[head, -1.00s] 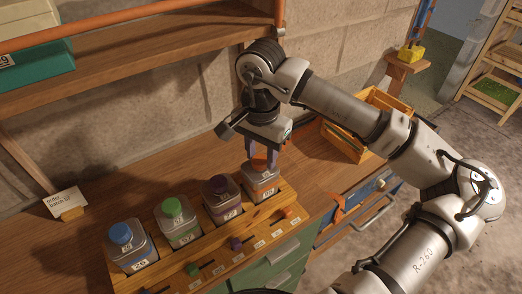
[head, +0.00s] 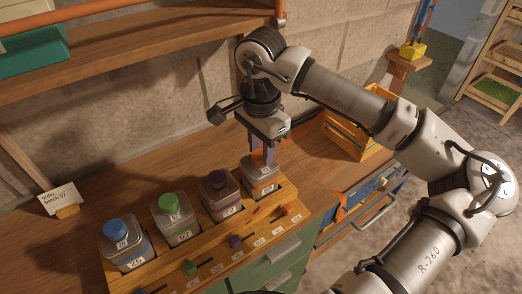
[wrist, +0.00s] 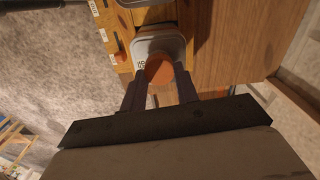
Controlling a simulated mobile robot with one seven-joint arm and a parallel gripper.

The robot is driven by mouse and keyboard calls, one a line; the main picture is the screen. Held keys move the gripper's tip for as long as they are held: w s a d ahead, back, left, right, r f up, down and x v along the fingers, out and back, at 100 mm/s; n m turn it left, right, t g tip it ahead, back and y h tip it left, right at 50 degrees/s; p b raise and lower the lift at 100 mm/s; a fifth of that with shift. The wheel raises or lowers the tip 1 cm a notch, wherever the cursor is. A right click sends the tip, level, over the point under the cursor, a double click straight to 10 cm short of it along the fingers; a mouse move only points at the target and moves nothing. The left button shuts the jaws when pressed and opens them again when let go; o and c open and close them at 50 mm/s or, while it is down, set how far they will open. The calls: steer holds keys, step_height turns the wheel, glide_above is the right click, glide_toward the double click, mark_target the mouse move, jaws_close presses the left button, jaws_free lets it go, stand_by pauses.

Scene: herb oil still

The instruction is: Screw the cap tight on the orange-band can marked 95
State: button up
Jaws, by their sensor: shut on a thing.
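The orange-band can (head: 262,178) stands upright in the rightmost place of the wooden rack, with an orange band around its body. Its marking is too small to read surely in the head view. My gripper (head: 263,158) points down over it and is shut on the orange cap (head: 257,157) at the can's top. In the wrist view, the cap (wrist: 159,69) lies between the two fingers, over the can's pale top (wrist: 160,45). I cannot tell how tightly the cap sits.
Cans with purple (head: 218,179), green (head: 169,201) and blue (head: 115,230) caps stand in a row to the left in the wooden rack (head: 262,214). A yellow crate (head: 352,137) stands on the bench to the right. A note card (head: 58,197) stands at the left. A shelf (head: 150,62) hangs behind.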

steer(key=m+b, duration=0.2)
steer(key=m, duration=0.2)
steer(key=shift+f, duration=0.15)
steer(key=m+b, duration=0.2)
steer(key=m, duration=0.2)
steer(key=m+b, duration=0.3)
steer(key=m, duration=0.3)
steer(key=shift+m+b, duration=0.3)
steer(key=shift+m, duration=0.8)
steer(key=o, duration=1.1)
steer(key=shift+w, duration=0.1)
steer(key=shift+c, duration=0.5)
